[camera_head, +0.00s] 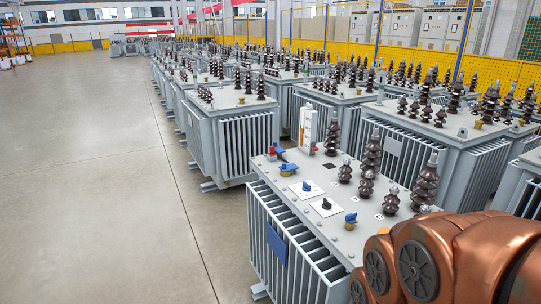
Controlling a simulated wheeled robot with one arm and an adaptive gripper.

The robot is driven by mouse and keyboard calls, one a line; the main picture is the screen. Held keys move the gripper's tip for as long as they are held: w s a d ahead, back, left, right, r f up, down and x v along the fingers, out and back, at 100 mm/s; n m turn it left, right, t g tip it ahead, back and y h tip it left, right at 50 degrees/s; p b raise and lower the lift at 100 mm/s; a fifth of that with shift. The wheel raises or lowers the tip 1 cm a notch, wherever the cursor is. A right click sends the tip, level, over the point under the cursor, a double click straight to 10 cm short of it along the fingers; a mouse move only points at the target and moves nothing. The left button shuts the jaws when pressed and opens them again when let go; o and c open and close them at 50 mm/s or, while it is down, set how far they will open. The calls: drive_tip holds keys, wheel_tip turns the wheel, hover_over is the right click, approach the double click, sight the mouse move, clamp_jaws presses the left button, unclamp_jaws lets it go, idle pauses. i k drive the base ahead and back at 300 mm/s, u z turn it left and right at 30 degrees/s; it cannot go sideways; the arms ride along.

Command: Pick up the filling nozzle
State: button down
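I cannot tell for sure which part is the filling nozzle. Small fittings stand on the lid of the nearest grey transformer (310,222). A brass fitting with a blue top (351,220) is near its front edge. Another brass and blue fitting (288,168) and a red and blue fitting (275,152) are at the far left corner. A blue knob (306,186) and a black knob (326,203) sit on white square plates between them. My gripper is not in view. Only copper-coloured links of my arm show at the bottom right, covering part of the transformer.
Tall brown ridged insulators (425,182) rise from the same lid. A white gauge-like box (307,128) stands at its back. Rows of similar transformers (231,139) fill the middle and right. The concrete floor (90,170) at left is clear. A yellow fence (500,72) runs behind.

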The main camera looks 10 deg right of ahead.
sight(272, 148)
drive_tip(key=k, duration=0.5)
drive_tip(key=u, duration=0.7)
drive_tip(key=i, duration=3.25)
drive_tip(key=z, duration=0.6)
